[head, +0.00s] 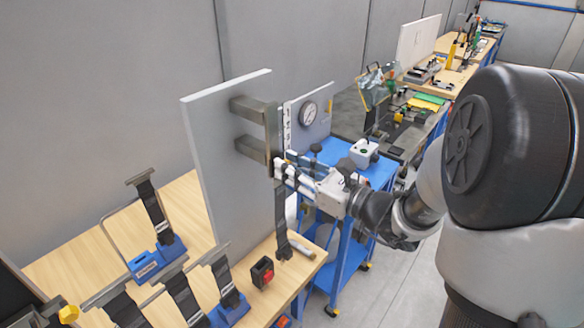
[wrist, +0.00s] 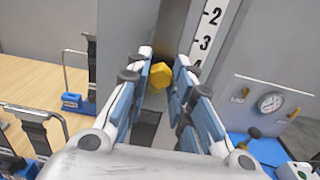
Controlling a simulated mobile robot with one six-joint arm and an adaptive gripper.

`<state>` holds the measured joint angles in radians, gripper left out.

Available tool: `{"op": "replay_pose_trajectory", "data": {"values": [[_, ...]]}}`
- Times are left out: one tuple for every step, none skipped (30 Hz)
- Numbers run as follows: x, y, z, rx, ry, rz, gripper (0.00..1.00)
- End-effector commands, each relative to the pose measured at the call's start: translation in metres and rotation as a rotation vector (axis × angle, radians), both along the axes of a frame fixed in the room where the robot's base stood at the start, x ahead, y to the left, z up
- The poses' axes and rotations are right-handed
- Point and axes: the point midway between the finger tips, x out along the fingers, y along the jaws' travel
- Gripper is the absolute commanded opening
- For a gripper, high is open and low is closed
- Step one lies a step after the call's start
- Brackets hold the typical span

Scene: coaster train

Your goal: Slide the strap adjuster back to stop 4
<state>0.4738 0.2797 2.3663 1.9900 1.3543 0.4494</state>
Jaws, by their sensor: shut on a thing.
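My gripper (head: 281,168) is at the upright grey panel (head: 215,140), in front of its brackets. In the wrist view the two fingers (wrist: 158,72) are shut on the strap adjuster, whose yellow six-sided knob (wrist: 161,76) shows between them. The fingers hide most of the adjuster's body. A dark strap (head: 281,215) hangs below the gripper in front of the panel. A white scale strip (wrist: 208,35) with black numbers 2, 3 and 4 stands right of the fingers. The knob appears beside the 4 in the picture, but their exact alignment cannot be told.
Several strap stands with blue bases (head: 150,262) are on the wooden table (head: 75,245) at left. A black box with a red top (head: 262,272) sits near the table's edge. A round gauge (head: 308,113) and a blue cart (head: 345,160) are behind my gripper.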

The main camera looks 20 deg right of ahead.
Motion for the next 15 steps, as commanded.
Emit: {"op": "replay_pose_trajectory", "data": {"values": [[0.0, 0.0, 0.0, 0.0, 0.0, 0.0, 0.0], [0.0, 0.0, 0.0, 0.0, 0.0, 0.0, 0.0], [0.0, 0.0, 0.0, 0.0, 0.0, 0.0, 0.0], [0.0, 0.0, 0.0, 0.0, 0.0, 0.0, 0.0], [0.0, 0.0, 0.0, 0.0, 0.0, 0.0, 0.0], [0.0, 0.0, 0.0, 0.0, 0.0, 0.0, 0.0], [0.0, 0.0, 0.0, 0.0, 0.0, 0.0, 0.0], [0.0, 0.0, 0.0, 0.0, 0.0, 0.0, 0.0], [0.0, 0.0, 0.0, 0.0, 0.0, 0.0, 0.0], [0.0, 0.0, 0.0, 0.0, 0.0, 0.0, 0.0], [0.0, 0.0, 0.0, 0.0, 0.0, 0.0, 0.0], [0.0, 0.0, 0.0001, 0.0, 0.0, 0.0, 0.0], [0.0, 0.0, 0.0006, 0.0, 0.0, 0.0, 0.0], [0.0, 0.0, 0.0018, 0.0, 0.0, 0.0, 0.0], [0.0, 0.0, 0.0045, -0.001, -0.001, 0.0, 0.0]]}}
